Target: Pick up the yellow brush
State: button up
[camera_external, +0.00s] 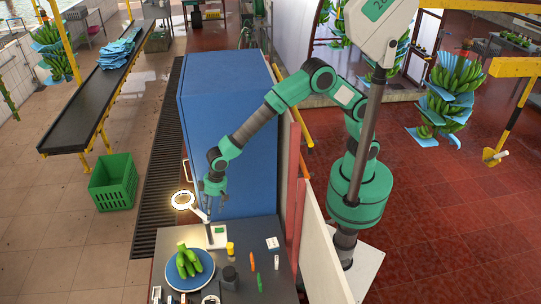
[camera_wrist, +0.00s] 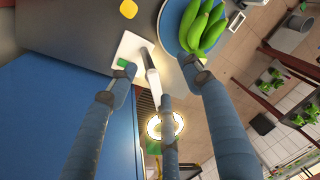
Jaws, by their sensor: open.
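My gripper (camera_external: 213,187) is above the far edge of the grey worktable, beside the ring lamp. In the wrist view its three fingers (camera_wrist: 160,78) are spread open with nothing between them. A small yellow object (camera_external: 230,248) stands on the table to the right of the blue plate.
A ring lamp (camera_external: 183,200) on a white base (camera_external: 217,237) stands near the gripper. Green bananas (camera_external: 188,262) lie on a blue plate (camera_external: 175,280). An orange item (camera_external: 252,262), a green item (camera_external: 260,283) and a dark container (camera_external: 229,278) are nearby. A tall blue cabinet (camera_external: 225,110) stands behind.

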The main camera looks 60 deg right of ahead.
jog(key=n+g+h+p, duration=0.1)
jog(key=h, duration=0.1)
send_over(230, 245)
notch_tip(230, 245, down, 12)
jog(key=r, duration=0.1)
jog(key=shift+a+f, duration=0.2)
jog(key=shift+f, duration=0.05)
jog(key=shift+f+p, duration=0.65)
jog(key=shift+f, duration=3.65)
jog(key=shift+f, duration=0.1)
jog(key=shift+f+p, duration=0.7)
jog(key=shift+f, duration=1.8)
jog(key=shift+c, duration=0.3)
jog(key=c, duration=1.2)
